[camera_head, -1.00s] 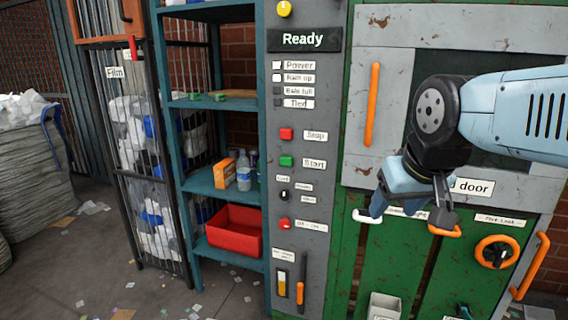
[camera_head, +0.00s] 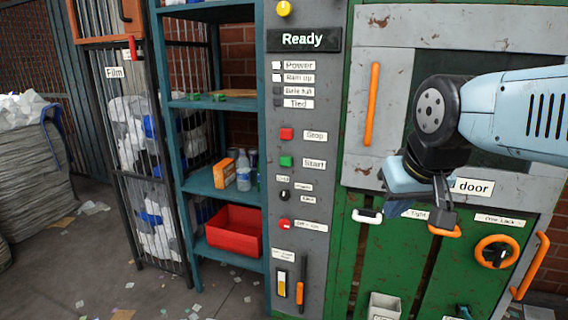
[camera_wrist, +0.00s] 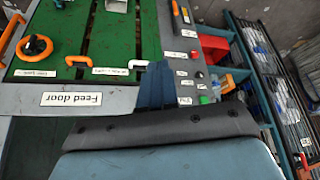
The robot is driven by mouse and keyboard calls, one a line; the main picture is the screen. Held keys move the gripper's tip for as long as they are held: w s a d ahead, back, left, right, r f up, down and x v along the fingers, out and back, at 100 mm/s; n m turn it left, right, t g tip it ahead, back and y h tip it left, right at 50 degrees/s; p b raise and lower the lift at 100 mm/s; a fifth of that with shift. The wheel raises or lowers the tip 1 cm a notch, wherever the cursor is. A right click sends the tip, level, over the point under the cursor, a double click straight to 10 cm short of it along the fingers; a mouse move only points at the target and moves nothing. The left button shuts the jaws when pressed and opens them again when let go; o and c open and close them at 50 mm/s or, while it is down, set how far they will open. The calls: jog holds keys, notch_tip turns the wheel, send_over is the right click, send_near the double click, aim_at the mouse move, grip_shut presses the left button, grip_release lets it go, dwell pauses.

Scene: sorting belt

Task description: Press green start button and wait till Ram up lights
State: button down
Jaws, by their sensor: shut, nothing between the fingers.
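The green start button (camera_head: 286,161) sits on the grey control panel (camera_head: 312,200), left of its Start label. The Ram up lamp (camera_head: 277,78) looks white, as does the Power lamp (camera_head: 277,65) above it; the two lamps below look dark. The display (camera_head: 303,39) reads Ready. My gripper (camera_head: 410,210) is shut and empty, in front of the machine's feed door, right of the panel and apart from the button. In the wrist view its blue fingers (camera_wrist: 155,86) are together, and the green button (camera_wrist: 204,100) shows beyond them.
A red stop button (camera_head: 286,134) is just above the start button, and a red knob (camera_head: 285,224) is below. Orange handles (camera_head: 372,104) and an orange wheel (camera_head: 497,252) stick out near my arm. A teal shelf (camera_head: 225,103) with a red bin (camera_head: 233,230) stands left of the panel.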

dwell(0.8)
jog(key=w+a+n+t, duration=0.2)
jog(key=w+t, duration=0.1)
jog(key=w, duration=1)
jog(key=n+t+y, duration=0.4)
jog(key=n+t, duration=0.1)
jog(key=t, duration=0.1)
send_near(286, 161)
jog(key=s+r, duration=0.4)
jog(key=s, duration=0.2)
jog(key=w+a+f+n+t+y, duration=0.2)
jog(key=w+a+f+t+y, duration=0.1)
jog(key=a+f+t, duration=0.2)
jog(key=shift+a+f+t, duration=0.3)
jog(key=shift+a+f, duration=0.85)
jog(key=shift+a, duration=0.15)
jog(key=shift+w+d, duration=0.1)
jog(key=shift+w+d, duration=0.6)
jog(key=shift+w, duration=0.7)
jog(key=shift+w+d, duration=0.6)
jog(key=shift+w, duration=0.7)
jog(key=shift+w+d, duration=0.55)
jog(key=shift+w, duration=0.75)
